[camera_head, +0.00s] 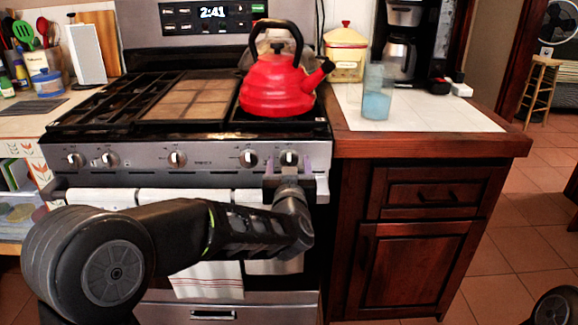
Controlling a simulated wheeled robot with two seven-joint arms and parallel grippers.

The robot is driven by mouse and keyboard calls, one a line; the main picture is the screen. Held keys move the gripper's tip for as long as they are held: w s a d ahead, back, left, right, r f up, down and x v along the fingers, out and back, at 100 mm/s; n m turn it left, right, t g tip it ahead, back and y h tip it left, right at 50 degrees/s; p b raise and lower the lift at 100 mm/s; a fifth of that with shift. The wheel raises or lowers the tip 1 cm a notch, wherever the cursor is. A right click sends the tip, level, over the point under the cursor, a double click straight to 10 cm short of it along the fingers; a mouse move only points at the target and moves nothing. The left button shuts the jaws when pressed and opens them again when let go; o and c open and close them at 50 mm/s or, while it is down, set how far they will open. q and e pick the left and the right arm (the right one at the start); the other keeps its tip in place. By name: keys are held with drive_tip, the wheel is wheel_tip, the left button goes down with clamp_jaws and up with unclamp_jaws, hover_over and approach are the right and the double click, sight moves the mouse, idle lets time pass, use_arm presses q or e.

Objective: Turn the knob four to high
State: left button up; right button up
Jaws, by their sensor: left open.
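The stove's front panel (212,155) has a row of several silver and black knobs. The rightmost knob (289,158) is at the panel's right end, with another knob (248,158) just to its left. A knob (177,159) sits near the middle and two more are at the left. My left gripper (288,167) is open in front of the rightmost knob, one finger on each side of it. I cannot tell whether the fingers touch it. Labels are too small to read, so knob numbers and settings are unclear. My right gripper is out of view.
A red kettle (277,84) stands on the right burner, above the gripper. Towels (208,279) hang at the oven front, partly behind my left arm. A wooden cabinet (420,240) is right of the stove; tiled floor is open beyond it.

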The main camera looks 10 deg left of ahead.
use_arm(q)
drive_tip(key=shift+c, duration=0.2)
drive_tip(key=c, duration=1.3)
drive_tip(key=shift+n, duration=0.3)
drive_tip(key=n+b, duration=0.4)
drive_tip(key=n, duration=0.1)
drive_tip(key=shift+f, duration=0.2)
drive_tip(key=shift+r+n+b, duration=0.1)
drive_tip(key=shift+n+b, duration=0.8)
drive_tip(key=shift+n, duration=0.7)
drive_tip(key=o, duration=1.3)
